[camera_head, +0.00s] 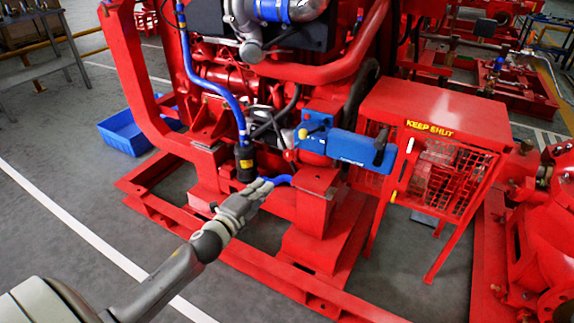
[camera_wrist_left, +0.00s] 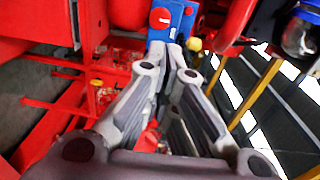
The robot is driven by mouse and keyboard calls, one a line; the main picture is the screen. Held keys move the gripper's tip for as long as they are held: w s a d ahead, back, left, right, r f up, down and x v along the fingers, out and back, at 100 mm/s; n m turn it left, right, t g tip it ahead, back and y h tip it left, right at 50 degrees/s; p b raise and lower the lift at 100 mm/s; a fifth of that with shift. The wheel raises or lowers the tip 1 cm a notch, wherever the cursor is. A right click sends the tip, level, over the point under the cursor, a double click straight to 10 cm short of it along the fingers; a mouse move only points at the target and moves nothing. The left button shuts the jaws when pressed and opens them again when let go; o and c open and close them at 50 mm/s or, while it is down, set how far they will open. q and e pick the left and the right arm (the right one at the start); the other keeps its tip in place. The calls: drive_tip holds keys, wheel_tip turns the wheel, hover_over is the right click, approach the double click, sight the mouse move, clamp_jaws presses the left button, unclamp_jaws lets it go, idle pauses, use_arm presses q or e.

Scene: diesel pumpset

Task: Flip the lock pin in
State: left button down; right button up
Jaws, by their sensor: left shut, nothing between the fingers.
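A long blue lever housing (camera_head: 345,148) is mounted on the front of the red pumpset, with a black handle (camera_head: 379,152) near its right end. A small yellow knob (camera_head: 303,133) sits at its left end, perhaps the lock pin; I cannot tell its position. A red ball knob (camera_head: 290,155) is just below it. My left gripper (camera_head: 268,184) is shut and empty, below and left of the housing. In the left wrist view its fingertips (camera_wrist_left: 171,50) point towards the blue housing (camera_wrist_left: 178,22), with the yellow knob (camera_wrist_left: 194,44) just right of them.
A red mesh cabinet (camera_head: 437,110) marked KEEP SHUT stands to the right. A black connector on a blue hose (camera_head: 244,160) hangs just above my left gripper. Red base rails (camera_head: 270,268) run below. A blue bin (camera_head: 125,132) lies on the open floor at left.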

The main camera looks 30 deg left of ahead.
use_arm(q)
drive_tip(key=shift+w, duration=0.1)
drive_tip(key=b, duration=0.2)
approach(292, 157)
drive_tip(key=w, duration=0.6)
drive_tip(key=shift+a+f, duration=0.1)
drive_tip(key=shift+f, duration=0.1)
drive_tip(key=shift+w, duration=0.6)
use_arm(e)
drive_tip(key=w+v, duration=0.1)
drive_tip(key=v, duration=0.5)
drive_tip(key=shift+w+r, duration=0.25)
drive_tip(key=shift+r, duration=0.35)
